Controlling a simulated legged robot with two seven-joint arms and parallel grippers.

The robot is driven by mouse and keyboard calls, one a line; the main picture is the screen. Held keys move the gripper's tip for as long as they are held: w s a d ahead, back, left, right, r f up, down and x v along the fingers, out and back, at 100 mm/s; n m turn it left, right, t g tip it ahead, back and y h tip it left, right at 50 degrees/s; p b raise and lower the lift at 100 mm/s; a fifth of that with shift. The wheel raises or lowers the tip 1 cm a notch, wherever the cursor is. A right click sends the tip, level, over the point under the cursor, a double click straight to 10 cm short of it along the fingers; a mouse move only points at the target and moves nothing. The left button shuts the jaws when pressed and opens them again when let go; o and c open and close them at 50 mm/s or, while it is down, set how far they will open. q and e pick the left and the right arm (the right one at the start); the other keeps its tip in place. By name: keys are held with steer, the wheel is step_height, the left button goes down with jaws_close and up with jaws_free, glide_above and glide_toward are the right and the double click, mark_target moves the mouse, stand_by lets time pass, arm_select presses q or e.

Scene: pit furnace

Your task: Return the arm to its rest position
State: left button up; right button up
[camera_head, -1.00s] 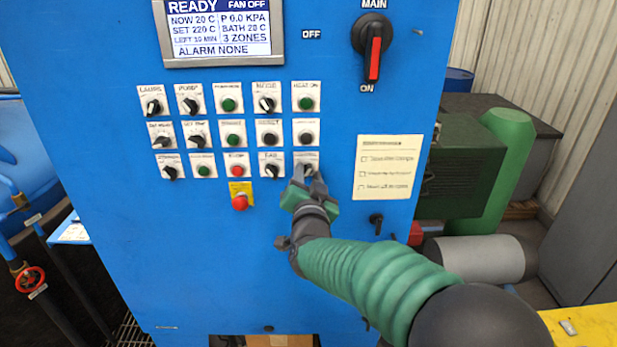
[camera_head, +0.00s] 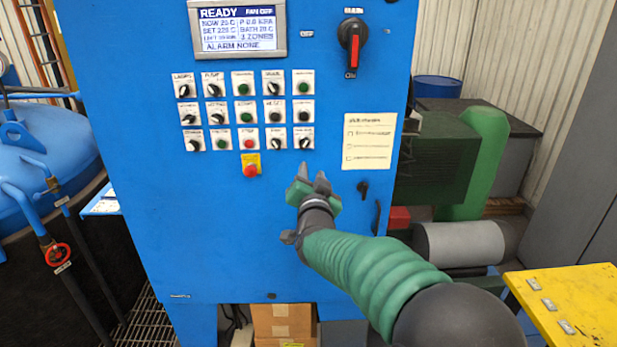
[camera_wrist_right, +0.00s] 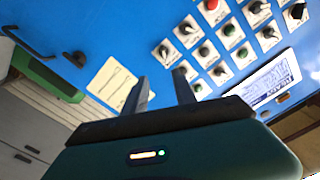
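My right arm comes in from the lower right of the head view, with a green ribbed sleeve. My right gripper (camera_head: 314,180) is in front of the blue control cabinet (camera_head: 230,250), just below the lower right knob of the switch panel. Its two fingers stand apart with nothing between them. In the right wrist view the fingers (camera_wrist_right: 162,92) are also spread and empty, pointing at the blue panel. The lower right knob (camera_head: 304,143) shows clear of the fingers. My left gripper is not in view.
A display (camera_head: 238,28) reading READY and a red-handled main switch (camera_head: 353,46) are above. A red emergency button (camera_head: 251,170) is left of the gripper. A yellow surface (camera_head: 575,300) is at lower right. A blue tank (camera_head: 45,160) with a red valve wheel (camera_head: 58,255) stands left.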

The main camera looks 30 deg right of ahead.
steer(key=s+a+f+n+g+y, duration=0.3)
steer(key=s+a+f+n+y, duration=0.1)
steer(key=a+f, duration=0.5)
steer(key=s+a+f+n+g+y, duration=0.35)
steer(key=s+a+f, duration=0.2)
steer(key=f, duration=0.65)
steer(key=s+a+f+n+g, duration=0.2)
steer(key=s+f, duration=0.3)
steer(key=s, duration=0.4)
steer(key=s+a+f+n+g+y, duration=0.1)
steer(key=s+a+f+n+g, duration=0.2)
steer(key=s+f, duration=0.3)
steer(key=s+g, duration=0.1)
steer(key=s, duration=0.2)
steer(key=shift+a, duration=0.2)
steer(key=shift+f+g+y, duration=0.1)
steer(key=shift+g+y, duration=0.15)
steer(key=shift+d, duration=0.2)
steer(key=shift+a, duration=0.1)
